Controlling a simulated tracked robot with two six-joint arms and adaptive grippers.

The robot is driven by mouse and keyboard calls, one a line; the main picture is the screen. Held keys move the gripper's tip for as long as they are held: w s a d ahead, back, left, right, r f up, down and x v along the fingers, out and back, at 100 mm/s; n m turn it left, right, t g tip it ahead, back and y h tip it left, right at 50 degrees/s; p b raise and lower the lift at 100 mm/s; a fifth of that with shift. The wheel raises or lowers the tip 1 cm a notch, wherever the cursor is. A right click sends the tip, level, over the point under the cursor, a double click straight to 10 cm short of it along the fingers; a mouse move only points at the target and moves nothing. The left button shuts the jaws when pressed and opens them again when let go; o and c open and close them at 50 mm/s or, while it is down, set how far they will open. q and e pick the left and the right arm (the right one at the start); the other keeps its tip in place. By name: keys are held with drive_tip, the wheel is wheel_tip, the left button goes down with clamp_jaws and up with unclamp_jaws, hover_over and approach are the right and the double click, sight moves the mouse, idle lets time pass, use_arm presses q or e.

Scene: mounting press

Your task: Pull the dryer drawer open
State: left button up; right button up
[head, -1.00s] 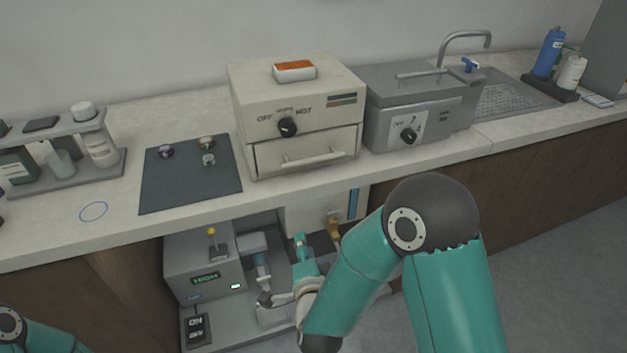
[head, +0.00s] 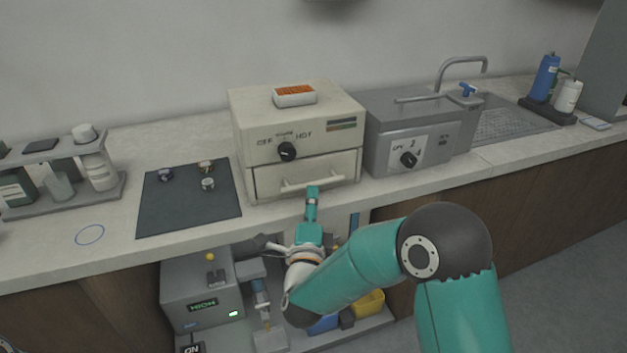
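The dryer (head: 250,125) is a cream box on the counter with an OFF–HOT dial (head: 287,151). Its drawer (head: 268,182) is the lower front panel and looks shut, flush with the body. A pale bar handle (head: 333,180) runs across the drawer front. My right gripper (head: 312,192) points up at the handle from below, its tip overlapping the handle's middle in the picture. Whether it touches the handle, and whether its fingers are open or shut, I cannot tell. My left gripper is out of view.
A grey bath unit (head: 385,152) with a dial stands right of the dryer, then the sink (head: 510,122). A dark mat (head: 180,212) with small samples lies left. The counter's front edge passes behind my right gripper; a press (head: 195,290) stands below.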

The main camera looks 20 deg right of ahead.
sight(313, 182)
drive_tip(key=shift+p+x, duration=0.4)
drive_tip(key=shift+x, duration=2.25)
clamp_jaws()
